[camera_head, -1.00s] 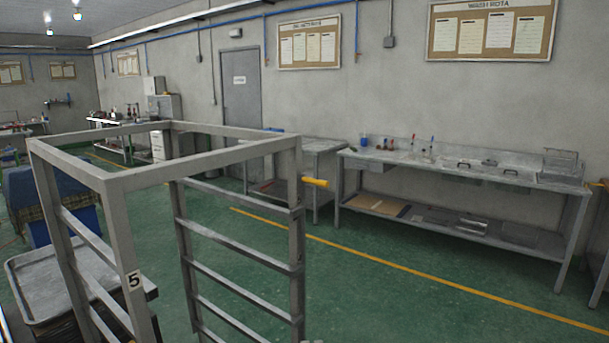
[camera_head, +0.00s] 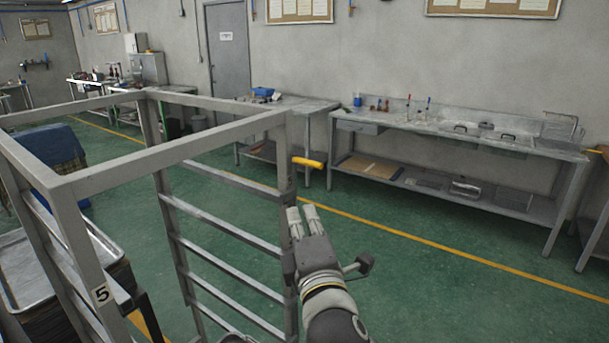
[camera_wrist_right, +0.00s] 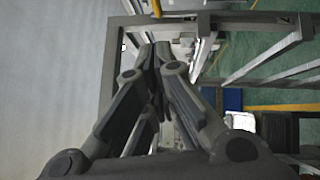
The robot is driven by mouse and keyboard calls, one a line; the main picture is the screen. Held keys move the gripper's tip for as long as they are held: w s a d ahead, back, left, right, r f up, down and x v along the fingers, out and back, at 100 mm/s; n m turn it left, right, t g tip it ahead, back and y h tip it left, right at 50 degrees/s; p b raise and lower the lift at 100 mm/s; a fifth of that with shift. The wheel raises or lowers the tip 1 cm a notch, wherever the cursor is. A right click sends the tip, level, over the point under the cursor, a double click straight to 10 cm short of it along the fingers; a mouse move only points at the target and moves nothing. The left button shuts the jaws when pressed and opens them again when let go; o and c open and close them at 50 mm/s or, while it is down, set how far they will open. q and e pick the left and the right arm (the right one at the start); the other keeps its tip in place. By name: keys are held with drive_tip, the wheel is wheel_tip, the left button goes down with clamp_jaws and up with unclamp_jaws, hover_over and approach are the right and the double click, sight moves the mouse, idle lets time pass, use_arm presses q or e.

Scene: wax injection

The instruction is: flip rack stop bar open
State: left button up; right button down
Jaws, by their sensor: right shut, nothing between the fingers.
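A grey metal rack frame (camera_head: 160,158) with a number 5 label stands at the left and middle of the head view. A yellow handle (camera_head: 308,162) sticks out to the right from near the top of its right post; I take it for the stop bar's handle. The rest of the bar cannot be made out. My right gripper (camera_head: 302,212) points up beside that post, a little below the handle and apart from it. Its fingers are shut and empty. In the right wrist view, the fingertips (camera_wrist_right: 154,55) lie below a small yellow piece (camera_wrist_right: 156,8) at the top edge.
Trays (camera_head: 22,275) are stacked at the left, by a blue covered object (camera_head: 55,155). A long steel bench (camera_head: 465,143) stands along the back wall at right, beside a smaller table (camera_head: 300,106). Green floor (camera_head: 430,280) to the right of the gripper is clear.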

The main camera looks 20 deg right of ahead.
drive_tip(key=p, duration=0.3)
approach(302, 163)
drive_tip(key=w+a, duration=0.2)
drive_tip(key=a, duration=0.1)
drive_tip(key=w+d+p, duration=0.2)
drive_tip(key=d, duration=0.1)
drive_tip(key=shift+w+d+r, duration=0.2)
drive_tip(key=shift+w+r, duration=0.1)
drive_tip(key=shift+w, duration=0.05)
drive_tip(key=shift+d, duration=0.1)
